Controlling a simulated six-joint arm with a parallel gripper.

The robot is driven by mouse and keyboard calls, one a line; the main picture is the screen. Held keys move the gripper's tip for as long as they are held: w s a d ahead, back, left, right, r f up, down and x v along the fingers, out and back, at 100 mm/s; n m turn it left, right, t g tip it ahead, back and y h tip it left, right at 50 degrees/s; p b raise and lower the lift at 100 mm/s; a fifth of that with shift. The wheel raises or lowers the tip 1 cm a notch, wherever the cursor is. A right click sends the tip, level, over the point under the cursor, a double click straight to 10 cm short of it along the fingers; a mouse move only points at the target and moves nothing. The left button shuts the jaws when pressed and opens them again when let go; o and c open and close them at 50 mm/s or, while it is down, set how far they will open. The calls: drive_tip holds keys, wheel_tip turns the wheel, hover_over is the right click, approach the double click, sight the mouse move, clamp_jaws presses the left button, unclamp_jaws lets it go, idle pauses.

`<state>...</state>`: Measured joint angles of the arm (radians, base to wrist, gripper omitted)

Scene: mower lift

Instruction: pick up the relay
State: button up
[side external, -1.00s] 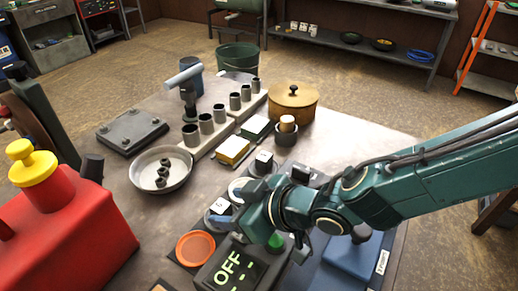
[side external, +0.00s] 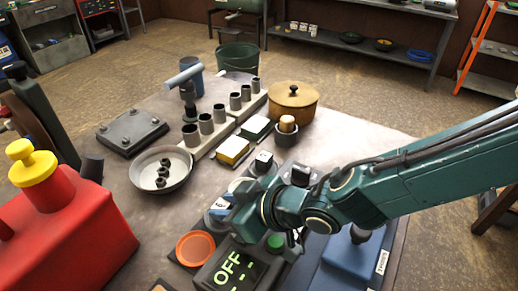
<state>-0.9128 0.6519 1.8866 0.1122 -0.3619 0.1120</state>
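I cannot tell for certain which thing is the relay. A small dark block with a white top (side external: 263,160) stands behind my gripper, near the middle of the table. Another small dark block with a white, marked top (side external: 220,207) sits just left of my gripper, near a round pale ring. My gripper (side external: 236,218) reaches in from the right, low over the cluster of devices. Its wrist hides its fingertips in part, so its opening and anything between the fingers cannot be made out.
A display box reading OFF (side external: 228,268) with a green button (side external: 275,242) stands in front. An orange disc (side external: 195,249) lies left of it. A metal bowl with nuts (side external: 178,181), a wooden lidded pot (side external: 292,100) and a red can (side external: 65,240) stand around.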

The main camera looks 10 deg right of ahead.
drive_tip(key=shift+r, duration=0.1)
wheel_tip(320, 180, up, 20)
idle(1.0)
idle(0.5)
drive_tip(key=s+d+f+n+g+y, duration=0.2)
drive_tip(key=d+f+n+g, duration=0.1)
drive_tip(key=d+f, duration=0.6)
drive_tip(key=d+n, duration=0.1)
drive_tip(key=d, duration=0.1)
drive_tip(key=shift+d+f+n+g, duration=0.3)
drive_tip(key=shift+g, duration=0.1)
drive_tip(key=shift+f, duration=0.2)
drive_tip(key=shift+f, duration=2.7)
drive_tip(key=shift+f, duration=0.6)
